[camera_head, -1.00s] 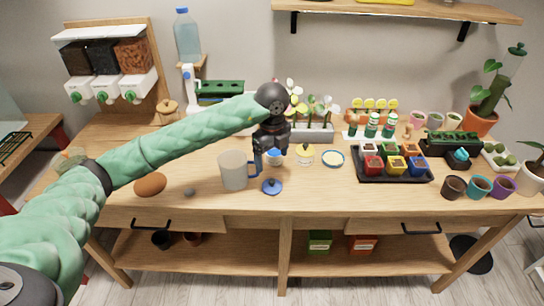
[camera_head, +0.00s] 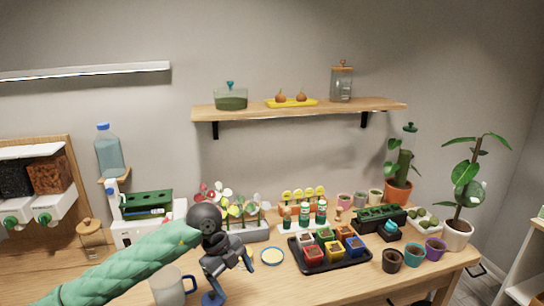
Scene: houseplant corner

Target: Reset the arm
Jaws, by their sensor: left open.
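My left arm, in a green sleeve, comes in from the lower left of the head view. Its black wrist ends in the left gripper (camera_head: 230,268), which is open and points down above the front part of the table (camera_head: 330,289). No object shows between its fingers. A grey mug (camera_head: 168,287) with a blue handle stands just left of the gripper, and a small blue lid (camera_head: 213,299) lies below it at the picture's edge. My right gripper is out of view.
Right of the gripper are a shallow dish (camera_head: 272,257) and a black tray (camera_head: 330,265) of coloured pots. Flowers in a planter (camera_head: 249,231) stand behind it. Several loose pots and a potted plant (camera_head: 458,233) fill the right end. A wall shelf (camera_head: 300,109) hangs above.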

